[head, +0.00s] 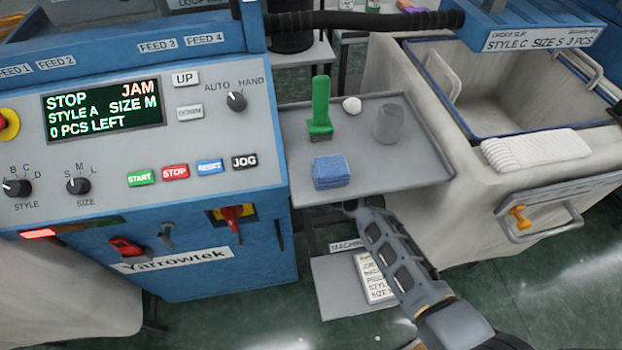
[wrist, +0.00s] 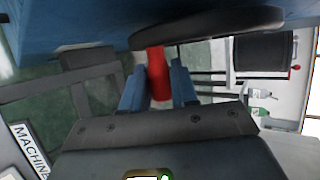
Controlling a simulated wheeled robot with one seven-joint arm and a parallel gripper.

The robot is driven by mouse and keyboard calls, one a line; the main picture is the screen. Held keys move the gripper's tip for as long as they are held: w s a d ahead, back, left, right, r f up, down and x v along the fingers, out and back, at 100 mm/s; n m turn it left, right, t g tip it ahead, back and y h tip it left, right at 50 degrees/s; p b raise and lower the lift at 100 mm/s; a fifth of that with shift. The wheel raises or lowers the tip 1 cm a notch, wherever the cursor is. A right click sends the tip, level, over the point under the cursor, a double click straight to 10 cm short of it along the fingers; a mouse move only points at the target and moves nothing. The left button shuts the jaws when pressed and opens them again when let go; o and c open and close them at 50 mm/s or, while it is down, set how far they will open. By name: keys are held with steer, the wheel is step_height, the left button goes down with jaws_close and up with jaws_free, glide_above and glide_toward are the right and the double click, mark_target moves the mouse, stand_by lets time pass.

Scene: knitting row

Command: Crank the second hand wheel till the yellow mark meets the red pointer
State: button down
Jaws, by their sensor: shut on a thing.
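In the wrist view, the two blue fingers of my gripper (wrist: 158,90) are closed on a red handle (wrist: 156,66). The handle stands out below a dark, rounded, disc-like part (wrist: 215,25), which looks like a hand wheel seen nearly edge-on. I cannot tell which wheel it is. No yellow mark or red pointer can be made out in either view. In the head view, my arm reaches in below the grey tray, and my fingertips and the wheel are hidden there.
The grey tray (head: 440,170) holds a green brush (head: 320,105), a blue block (head: 331,172) and a grey cup (head: 388,124). The control panel (head: 225,140) stands left, its display (head: 103,115) reading STOP and JAM. A cloth-covered bin (head: 490,75) stands right.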

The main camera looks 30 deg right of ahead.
steer(key=shift+w+d+r, duration=0.35)
steer(key=shift+w+r, duration=0.2)
steer(key=shift+r, duration=0.1)
steer(key=c, duration=1.1)
jaws_free()
steer(key=shift+o, duration=0.7)
steer(key=shift+f, duration=0.1)
steer(key=shift+s+a+f, duration=0.1)
steer(key=shift+f, duration=0.05)
steer(key=shift+p+v, duration=0.35)
steer(key=shift+v, duration=3.6)
steer(key=shift+f, duration=0.1)
